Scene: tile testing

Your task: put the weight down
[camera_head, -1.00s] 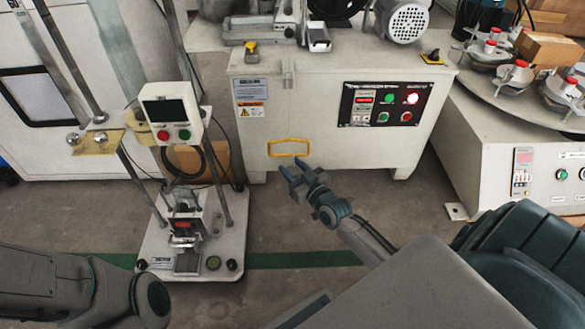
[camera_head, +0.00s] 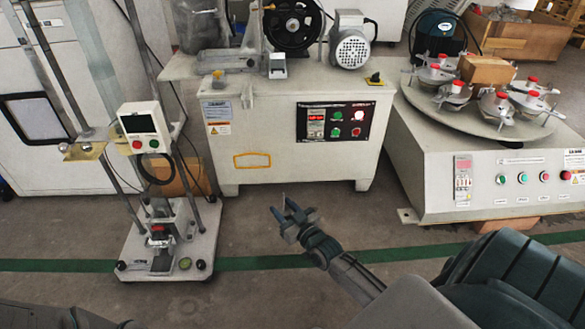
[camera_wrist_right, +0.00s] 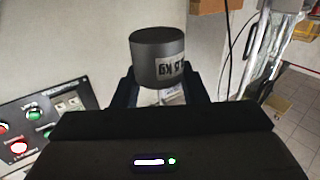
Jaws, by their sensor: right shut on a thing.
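The weight (camera_wrist_right: 157,52) is a dark grey cylinder with a pale printed label. In the right wrist view it sits at the tips of my right gripper (camera_wrist_right: 160,85), held between the fingers. In the head view my right gripper (camera_head: 284,212) is in the air in front of the white cabinet; I cannot clearly make out the weight there. My left gripper is out of view; only a piece of my left arm shows at the lower left.
The white cabinet (camera_head: 285,165) has a black control panel (camera_head: 335,123) and a motor on top. A test stand (camera_head: 140,250) is at the left. Floor between is clear.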

